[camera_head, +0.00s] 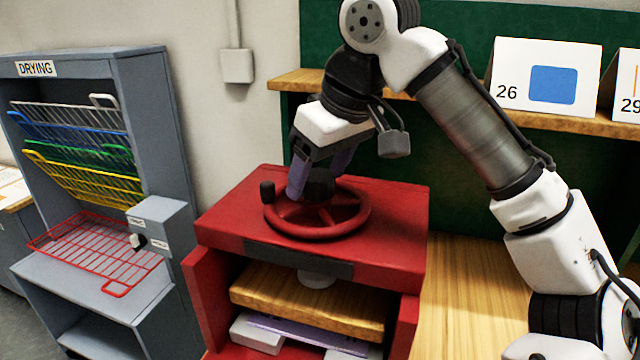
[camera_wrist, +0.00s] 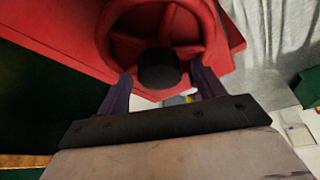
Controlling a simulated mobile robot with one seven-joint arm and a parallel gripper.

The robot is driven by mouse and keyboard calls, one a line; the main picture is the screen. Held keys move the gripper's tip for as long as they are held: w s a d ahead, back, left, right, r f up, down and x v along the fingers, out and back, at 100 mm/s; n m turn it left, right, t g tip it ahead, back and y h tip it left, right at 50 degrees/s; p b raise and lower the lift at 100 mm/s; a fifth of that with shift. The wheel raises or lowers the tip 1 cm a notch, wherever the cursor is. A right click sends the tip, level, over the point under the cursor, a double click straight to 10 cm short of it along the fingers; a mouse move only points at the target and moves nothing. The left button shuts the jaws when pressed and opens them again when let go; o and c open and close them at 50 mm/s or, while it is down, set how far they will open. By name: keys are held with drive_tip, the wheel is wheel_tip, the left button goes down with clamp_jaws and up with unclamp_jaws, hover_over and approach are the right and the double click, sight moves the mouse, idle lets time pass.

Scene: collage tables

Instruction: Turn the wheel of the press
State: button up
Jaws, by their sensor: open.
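The red press (camera_head: 228,222) stands in the middle of the head view, with its red spoked wheel (camera_head: 347,228) lying flat on top. A black upright handle knob (camera_head: 267,190) sits on the wheel's left rim. My gripper (camera_head: 318,182) points down over the wheel, its purple fingers spread apart. A dark rounded part shows between the fingers at the wheel's middle. In the wrist view, the wheel (camera_wrist: 215,45) fills the top, and a black round piece (camera_wrist: 159,68) lies between the open fingertips. I cannot tell whether the fingers touch the wheel.
A grey drying rack (camera_head: 90,62) with coloured wire shelves stands at the left; its red shelf (camera_head: 95,250) slopes outward. A wooden shelf (camera_head: 450,106) with number cards (camera_head: 545,75) runs behind my arm. Bare wooden tabletop (camera_head: 460,290) lies right of the press.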

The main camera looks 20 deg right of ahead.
drive_tip(key=shift+f, duration=0.1)
drive_tip(key=shift+c, duration=0.2)
drive_tip(key=c, duration=1.3)
drive_tip(key=shift+c, duration=0.2)
drive_tip(key=shift+p, duration=0.35)
drive_tip(key=n+p, duration=0.1)
drive_tip(key=n+y+p, duration=0.1)
drive_tip(key=p, duration=0.1)
drive_tip(key=shift+w+r+n+g, duration=0.1)
drive_tip(key=shift+r+n+g, duration=0.2)
drive_tip(key=shift+n+g, duration=0.1)
drive_tip(key=n+p, duration=0.2)
drive_tip(key=p, duration=0.1)
drive_tip(key=shift+d+n+g+y, duration=0.1)
drive_tip(key=shift+n+g+y, duration=0.2)
drive_tip(key=shift+g, duration=0.1)
drive_tip(key=n, duration=0.1)
drive_tip(key=n+g, duration=0.1)
drive_tip(key=n+p, duration=0.1)
drive_tip(key=shift+w+f+n, duration=0.15)
drive_tip(key=shift+f+n, duration=0.1)
drive_tip(key=shift+n, duration=0.15)
drive_tip(key=n+g, duration=0.2)
drive_tip(key=n, duration=0.2)
drive_tip(key=shift+w+n, duration=0.1)
drive_tip(key=shift+n, duration=0.2)
